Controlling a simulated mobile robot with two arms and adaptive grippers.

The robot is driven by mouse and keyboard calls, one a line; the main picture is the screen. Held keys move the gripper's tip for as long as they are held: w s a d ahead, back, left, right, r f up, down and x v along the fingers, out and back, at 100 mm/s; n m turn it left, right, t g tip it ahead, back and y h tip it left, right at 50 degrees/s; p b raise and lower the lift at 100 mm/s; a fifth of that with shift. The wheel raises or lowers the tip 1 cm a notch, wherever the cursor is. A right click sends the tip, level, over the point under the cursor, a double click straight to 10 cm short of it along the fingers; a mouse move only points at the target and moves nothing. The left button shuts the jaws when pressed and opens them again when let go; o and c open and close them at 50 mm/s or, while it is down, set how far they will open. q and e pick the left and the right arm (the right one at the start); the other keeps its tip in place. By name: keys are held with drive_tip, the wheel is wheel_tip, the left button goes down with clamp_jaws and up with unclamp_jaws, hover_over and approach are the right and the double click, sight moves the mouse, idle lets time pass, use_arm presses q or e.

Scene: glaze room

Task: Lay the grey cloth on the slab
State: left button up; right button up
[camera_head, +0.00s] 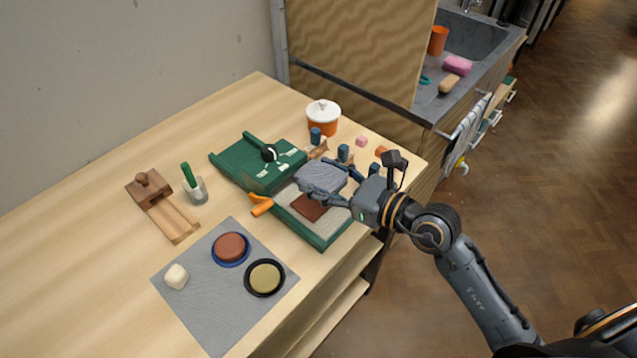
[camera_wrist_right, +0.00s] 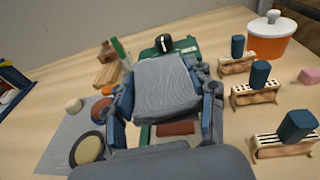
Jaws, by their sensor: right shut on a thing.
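The grey cloth (camera_head: 321,177) is a thick folded-looking pad, held up in my right gripper (camera_head: 328,180). The gripper's two fingers close on its opposite sides, as the right wrist view shows, with the cloth (camera_wrist_right: 166,85) between the fingers (camera_wrist_right: 162,92). The red-brown slab (camera_head: 306,208) lies flat on the pale bed of the green machine (camera_head: 322,236). The cloth hangs above the bed and appears apart from the slab, covering part of it from sight. In the wrist view, the slab (camera_wrist_right: 176,128) shows below the cloth. My left gripper is not in view.
An orange-handled tool (camera_head: 262,206) lies beside the bed. A lidded orange pot (camera_head: 323,118) and blue-handled stamps (camera_head: 343,153) stand behind. A grey mat (camera_head: 205,315) with round dishes lies front left, near a wooden plane-like tool (camera_head: 163,210). The far left of the table is clear.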

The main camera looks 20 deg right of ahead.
sight(313, 205)
drive_tip(key=shift+w+a+f, duration=0.25)
drive_tip(key=shift+w+a, duration=0.2)
drive_tip(key=shift+w, duration=0.05)
drive_tip(key=shift+w+a+f+n+g+b, duration=0.1)
drive_tip(key=shift+w+a+n+g+b, duration=0.05)
drive_tip(key=shift+a+n+g+b, duration=0.2)
wheel_tip(313, 205, down, 4)
drive_tip(key=b, duration=0.4)
drive_tip(key=shift+f+b, duration=0.9)
drive_tip(key=shift+f, duration=0.25)
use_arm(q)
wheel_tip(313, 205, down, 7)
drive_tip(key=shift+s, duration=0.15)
use_arm(e)
drive_tip(key=o, duration=1.2)
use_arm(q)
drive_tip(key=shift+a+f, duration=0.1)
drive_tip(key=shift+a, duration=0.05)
